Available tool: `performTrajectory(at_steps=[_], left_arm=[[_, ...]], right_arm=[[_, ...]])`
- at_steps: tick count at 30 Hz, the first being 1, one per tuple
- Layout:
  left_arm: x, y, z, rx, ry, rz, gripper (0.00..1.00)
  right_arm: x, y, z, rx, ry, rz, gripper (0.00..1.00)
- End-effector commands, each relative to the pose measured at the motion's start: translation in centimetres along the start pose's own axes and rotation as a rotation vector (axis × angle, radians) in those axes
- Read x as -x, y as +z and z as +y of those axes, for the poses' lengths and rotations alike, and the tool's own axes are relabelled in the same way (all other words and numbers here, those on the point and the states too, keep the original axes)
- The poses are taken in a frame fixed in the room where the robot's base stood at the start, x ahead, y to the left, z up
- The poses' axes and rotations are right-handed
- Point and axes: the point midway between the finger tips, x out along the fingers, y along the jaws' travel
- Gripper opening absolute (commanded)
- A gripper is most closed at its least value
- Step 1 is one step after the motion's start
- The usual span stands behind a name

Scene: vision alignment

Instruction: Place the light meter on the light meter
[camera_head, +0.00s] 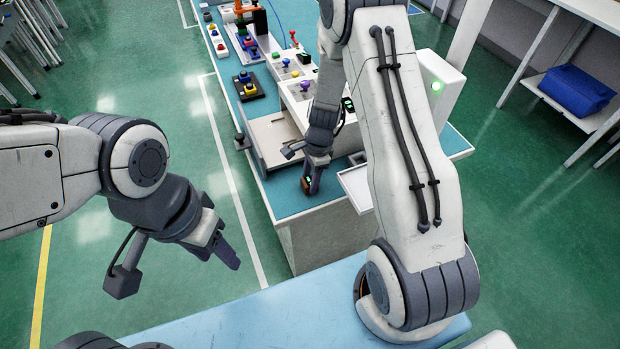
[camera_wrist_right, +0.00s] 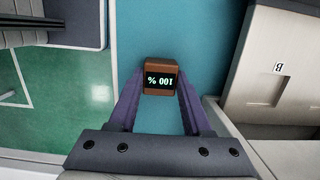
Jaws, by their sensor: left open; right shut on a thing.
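The light meter (camera_wrist_right: 160,76) is a small brown box with a dark display reading "100 %", upside down in the right wrist view. It is between the fingertips of my right gripper (camera_wrist_right: 160,98), which is shut on it. In the head view the right gripper (camera_head: 312,182) points down at the near end of the blue bench top, with the brown meter (camera_head: 306,185) at its tips. I cannot tell whether the meter touches the bench. My left gripper (camera_head: 228,248) is open and empty over the floor at the left. I cannot make out a second light meter.
The blue bench (camera_head: 285,203) carries a beige tray (camera_head: 272,136) beside the right gripper. A panel marked "B" (camera_wrist_right: 278,68) lies right of the meter in the wrist view. Several coloured buttons and fixtures stand farther back. A white box with a green light (camera_head: 437,88) stands at right.

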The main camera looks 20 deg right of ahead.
Motion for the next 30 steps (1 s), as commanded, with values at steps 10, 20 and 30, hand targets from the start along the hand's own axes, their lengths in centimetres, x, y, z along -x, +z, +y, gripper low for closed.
performTrajectory(at_steps=[10,20,30], left_arm=[[-0.1,0.0,0.0,0.000,0.000,0.000,0.50],[0.3,0.0,0.0,0.000,0.000,0.000,0.50],[0.0,0.0,0.0,0.000,0.000,0.000,0.50]], right_arm=[[-0.1,0.0,0.0,0.000,0.000,0.000,0.79],[2.7,0.0,-0.1,0.001,-0.004,0.000,0.79],[9.7,0.0,-0.1,0.001,-0.005,0.001,0.79]])
